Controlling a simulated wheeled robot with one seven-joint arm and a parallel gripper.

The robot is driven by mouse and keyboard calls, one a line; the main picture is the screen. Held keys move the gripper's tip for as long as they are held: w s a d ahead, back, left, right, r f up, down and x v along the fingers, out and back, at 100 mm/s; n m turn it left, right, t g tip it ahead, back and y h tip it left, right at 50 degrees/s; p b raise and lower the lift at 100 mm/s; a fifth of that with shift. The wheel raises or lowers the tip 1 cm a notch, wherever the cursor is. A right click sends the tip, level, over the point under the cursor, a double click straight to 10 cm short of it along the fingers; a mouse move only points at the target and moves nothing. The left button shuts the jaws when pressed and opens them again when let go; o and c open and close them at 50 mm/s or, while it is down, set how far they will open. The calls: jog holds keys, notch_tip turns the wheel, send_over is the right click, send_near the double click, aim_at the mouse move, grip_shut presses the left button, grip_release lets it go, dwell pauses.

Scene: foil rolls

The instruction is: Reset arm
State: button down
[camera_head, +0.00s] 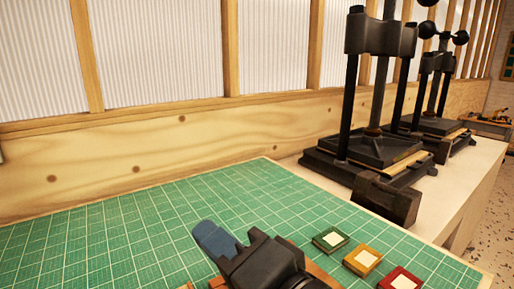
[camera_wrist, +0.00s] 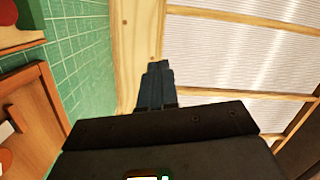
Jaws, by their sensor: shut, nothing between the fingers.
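My gripper (camera_head: 206,230) is at the lower middle of the head view, above the green cutting mat (camera_head: 80,240). Its blue-grey fingers are together with nothing between them. In the wrist view my gripper (camera_wrist: 160,68) also shows shut and empty, pointing toward the wooden wall. My wrist hides part of the mat and of some brown wooden thing behind it in the head view.
Green (camera_head: 331,239), yellow (camera_head: 362,261) and red (camera_head: 400,280) square pieces with pale tops lie on the mat's right. Black presses (camera_head: 372,150) stand behind them. A wooden tray (camera_wrist: 52,95) shows at left in the wrist view. The mat's left is clear.

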jog(key=s+d+f+t+h, duration=0.1)
jog(key=s+d+f+h, duration=0.1)
jog(key=d+f, duration=0.3)
jog(key=s+d+f+h, duration=0.3)
jog(key=s+d+f, duration=0.2)
jog(key=d+f, duration=0.1)
jog(key=s+d+f+t+h, duration=0.1)
jog(key=s+d+f+h, duration=0.1)
jog(key=d+f, duration=0.4)
jog(key=shift+s+t+h, duration=0.3)
jog(key=shift+s+h, duration=0.1)
jog(key=shift+s, duration=0.3)
jog(key=s+d+f+n+h, duration=0.1)
jog(key=s+d+n+h, duration=0.1)
jog(key=s, duration=0.8)
jog(key=s+d+f+n+h, duration=0.1)
jog(key=s+d+n+h, duration=0.1)
jog(key=s+d+n, duration=0.2)
jog(key=s+d, duration=0.3)
jog(key=s, duration=0.3)
jog(key=shift+s+d+g+h, duration=0.15)
jog(key=shift+d+g+h, duration=0.1)
jog(key=shift+g+h, duration=0.15)
